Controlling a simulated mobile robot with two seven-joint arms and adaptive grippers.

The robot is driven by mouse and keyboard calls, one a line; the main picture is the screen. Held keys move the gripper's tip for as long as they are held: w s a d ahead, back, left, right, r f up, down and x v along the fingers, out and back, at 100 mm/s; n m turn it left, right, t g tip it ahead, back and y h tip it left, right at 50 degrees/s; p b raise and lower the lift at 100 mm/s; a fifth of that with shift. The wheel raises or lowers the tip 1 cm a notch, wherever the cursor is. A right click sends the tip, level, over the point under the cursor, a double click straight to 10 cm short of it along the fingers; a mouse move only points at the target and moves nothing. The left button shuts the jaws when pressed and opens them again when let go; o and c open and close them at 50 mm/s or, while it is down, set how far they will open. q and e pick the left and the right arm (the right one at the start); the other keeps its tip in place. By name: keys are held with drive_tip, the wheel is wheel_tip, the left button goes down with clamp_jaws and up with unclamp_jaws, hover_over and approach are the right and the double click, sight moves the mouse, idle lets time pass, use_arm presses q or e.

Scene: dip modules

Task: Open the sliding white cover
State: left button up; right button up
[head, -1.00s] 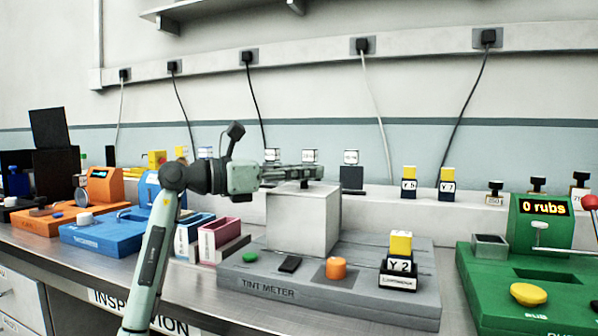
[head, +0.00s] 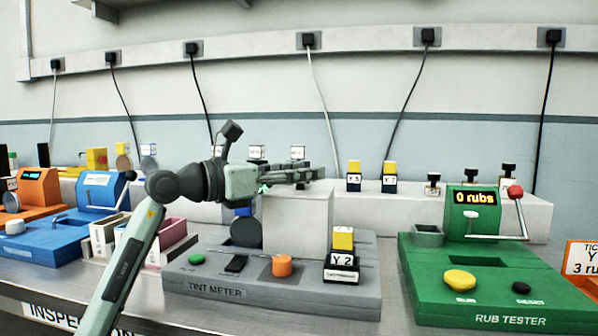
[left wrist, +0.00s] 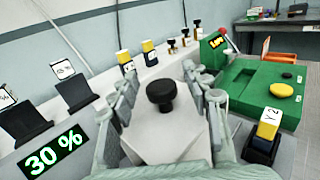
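The white cover (head: 290,222) is a box on the grey tint meter (head: 215,288), standing over its right-hand part. Left of it a dark round part (head: 245,233) of the meter is uncovered. A black knob (left wrist: 160,95) stands on the cover's top in the left wrist view, where the cover (left wrist: 170,140) fills the middle. My left gripper (head: 312,176) lies level just above the cover. In the left wrist view its spread fingers (left wrist: 157,82) are on either side of the knob, with gaps visible. The right gripper is not in view.
A module marked Y2 (head: 342,255) stands at the meter's front right. The green rub tester (head: 530,280) is to the right, the blue device (head: 75,235) to the left. Modules (head: 353,176) line the shelf behind. A display (left wrist: 55,152) reads 30 %.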

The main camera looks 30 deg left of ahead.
use_arm(q)
drive_tip(key=v, duration=1.2)
idle(0.5)
